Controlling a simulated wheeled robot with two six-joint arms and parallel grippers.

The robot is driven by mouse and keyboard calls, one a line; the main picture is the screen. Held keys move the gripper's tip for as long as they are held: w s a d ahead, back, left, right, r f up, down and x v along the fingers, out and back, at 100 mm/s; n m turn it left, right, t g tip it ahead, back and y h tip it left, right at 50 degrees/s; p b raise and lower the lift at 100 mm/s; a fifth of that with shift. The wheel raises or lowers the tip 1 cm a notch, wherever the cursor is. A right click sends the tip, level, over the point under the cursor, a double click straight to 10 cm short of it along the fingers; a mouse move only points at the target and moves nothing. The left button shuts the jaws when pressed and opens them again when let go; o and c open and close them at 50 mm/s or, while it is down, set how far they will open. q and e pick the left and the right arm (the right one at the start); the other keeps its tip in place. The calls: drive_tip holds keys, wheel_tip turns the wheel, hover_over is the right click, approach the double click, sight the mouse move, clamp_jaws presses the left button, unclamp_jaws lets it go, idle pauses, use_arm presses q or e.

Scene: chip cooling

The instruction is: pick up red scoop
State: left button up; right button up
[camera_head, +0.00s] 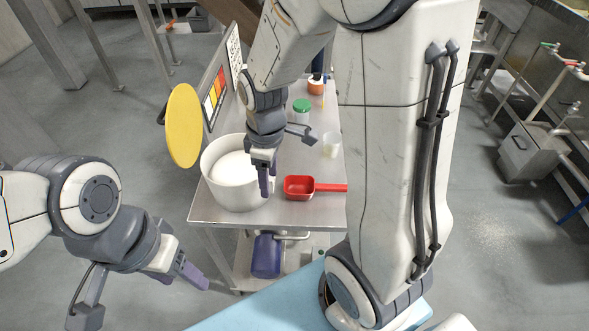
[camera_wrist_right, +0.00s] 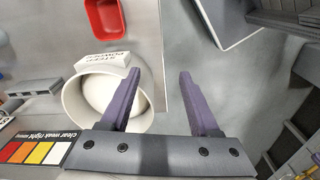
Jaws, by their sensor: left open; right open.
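The red scoop (camera_head: 299,187) lies on the metal table, its handle running right and passing behind my right arm. Part of its red cup also shows at the top of the right wrist view (camera_wrist_right: 104,16). My right gripper (camera_head: 266,180) is open and empty, fingers down, over the right side of the white bucket and left of the scoop. Its two spread purple fingers show in the right wrist view (camera_wrist_right: 159,74), with the scoop beyond their tips. My left gripper (camera_head: 194,277) is open and empty at the lower left, away from the table.
The white bucket (camera_head: 222,197) holds white material and stands just left of the scoop. A clear cup (camera_head: 331,146), a green-lidded jar (camera_head: 302,106) and an orange jar (camera_head: 315,86) stand behind. A yellow disc (camera_head: 183,126) and a colour chart (camera_head: 215,95) rise at the table's left.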

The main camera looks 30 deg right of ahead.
drive_tip(key=d+f, duration=0.2)
drive_tip(key=d, duration=0.3)
drive_tip(key=w+d+f+n+p, duration=0.1)
drive_tip(key=d+f, duration=0.1)
drive_tip(key=d, duration=0.4)
drive_tip(key=d+f+n, duration=0.1)
drive_tip(key=d+f, duration=0.1)
drive_tip(key=d, duration=0.4)
drive_tip(key=shift+w+d+f, duration=0.25)
drive_tip(key=shift+w+f, duration=0.05)
drive_tip(key=shift+w, duration=0.05)
hover_over(329, 186)
drive_tip(key=f, duration=0.4)
drive_tip(key=shift+w+a+f+p, duration=0.1)
drive_tip(key=shift+w+f+p, duration=0.1)
drive_tip(key=shift+f+p, duration=0.15)
drive_tip(key=shift+s+f+p, duration=0.1)
drive_tip(key=shift+f+p, duration=0.4)
drive_tip(key=shift+f, duration=2.45)
clamp_jaws()
